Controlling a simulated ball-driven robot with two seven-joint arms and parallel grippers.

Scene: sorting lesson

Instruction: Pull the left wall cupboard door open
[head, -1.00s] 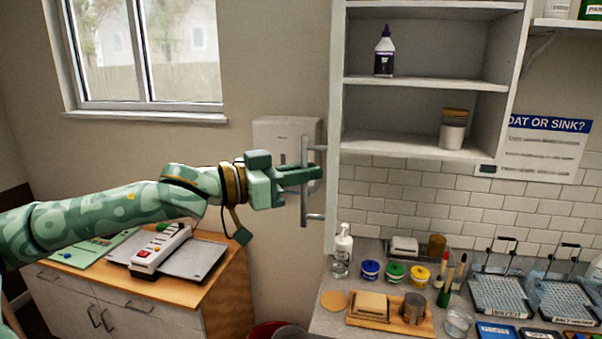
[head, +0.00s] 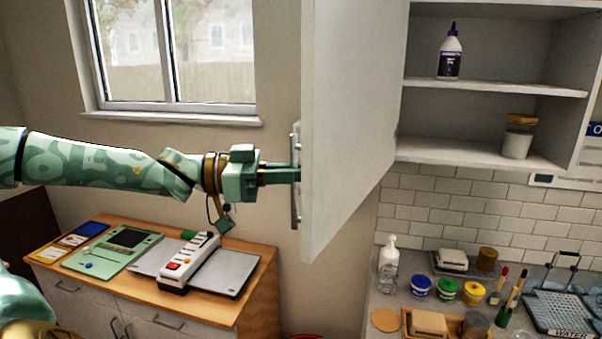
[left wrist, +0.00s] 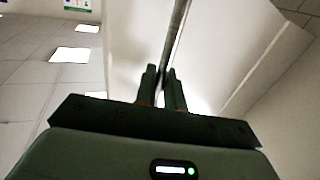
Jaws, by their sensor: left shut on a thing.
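The left wall cupboard door (head: 345,130) stands swung out from the cupboard (head: 490,125), with its broad inner face towards me in the head view. Its grey bar handle (head: 295,205) is on the far side, along the door's free left edge. My left gripper (head: 291,175) reaches in from the left and is shut on this handle. In the left wrist view, the fingers (left wrist: 162,88) close around the handle bar (left wrist: 176,35), beside the pale door (left wrist: 230,45). The fingertips are partly hidden by the door edge in the head view. My right gripper is not in view.
The open shelves hold a purple-capped bottle (head: 450,55) and a lidded jar (head: 517,138). Below is a counter with a soap bottle (head: 388,262) and several paint pots. A window (head: 165,50) is behind.

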